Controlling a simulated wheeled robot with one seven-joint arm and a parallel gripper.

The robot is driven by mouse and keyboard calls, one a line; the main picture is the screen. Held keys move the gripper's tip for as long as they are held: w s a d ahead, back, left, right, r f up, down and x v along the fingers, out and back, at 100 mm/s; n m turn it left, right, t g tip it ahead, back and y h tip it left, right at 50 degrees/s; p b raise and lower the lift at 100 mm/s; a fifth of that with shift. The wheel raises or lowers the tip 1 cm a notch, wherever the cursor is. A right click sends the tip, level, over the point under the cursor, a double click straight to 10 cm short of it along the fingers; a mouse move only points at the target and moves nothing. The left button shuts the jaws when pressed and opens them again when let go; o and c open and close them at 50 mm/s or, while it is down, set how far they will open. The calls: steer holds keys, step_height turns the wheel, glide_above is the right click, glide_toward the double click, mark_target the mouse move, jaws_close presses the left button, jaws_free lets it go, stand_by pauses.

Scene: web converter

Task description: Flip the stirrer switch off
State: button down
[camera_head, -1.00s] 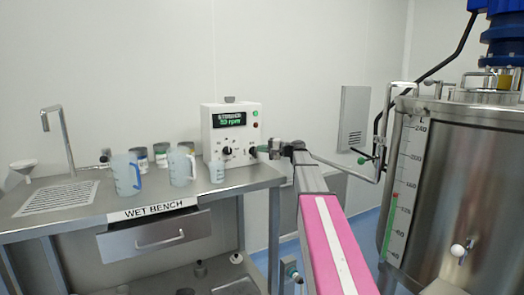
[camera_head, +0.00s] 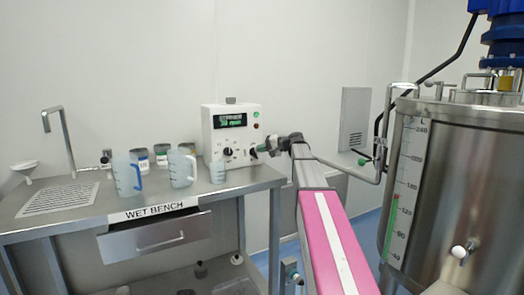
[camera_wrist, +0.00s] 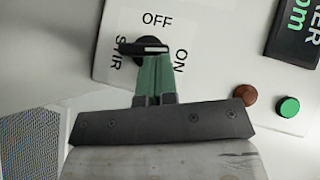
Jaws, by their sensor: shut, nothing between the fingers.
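The white stirrer control box (camera_head: 207,133) stands at the right end of the bench. In the wrist view, the stirrer switch (camera_wrist: 129,47) is a black knob with a bar lying roughly crosswise in the picture. OFF is printed above it, ON at its right and STIR at its left. My gripper (camera_wrist: 156,62) is shut and empty, its green fingertips right at the knob's lower edge. I cannot tell whether they touch it.
A green button (camera_wrist: 288,107) and a brown-red one (camera_wrist: 245,95) sit beside the switch, near the display (camera_wrist: 295,30). A steel tank (camera_head: 455,180) stands at the right.

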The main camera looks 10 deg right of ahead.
steer(key=shift+s+a+r+n+t+h, duration=0.15)
steer(key=shift+a+n+h, duration=0.45)
steer(key=shift+h, duration=0.65)
steer(key=shift+s+a+r+n+t+h, duration=0.15)
steer(key=shift+a+n+h, duration=0.15)
steer(key=shift+n+h, duration=0.8)
steer(key=shift+s+a+r+n+h, duration=0.15)
steer(key=shift+a+n+h, duration=0.4)
steer(key=shift+h, duration=0.8)
steer(key=shift+s+a+f+n+h, duration=0.1)
steer(key=shift+a+n+h, duration=0.15)
steer(key=shift+n+h, duration=0.55)
steer(key=shift+m, duration=0.25)
steer(key=shift+r, duration=0.8)
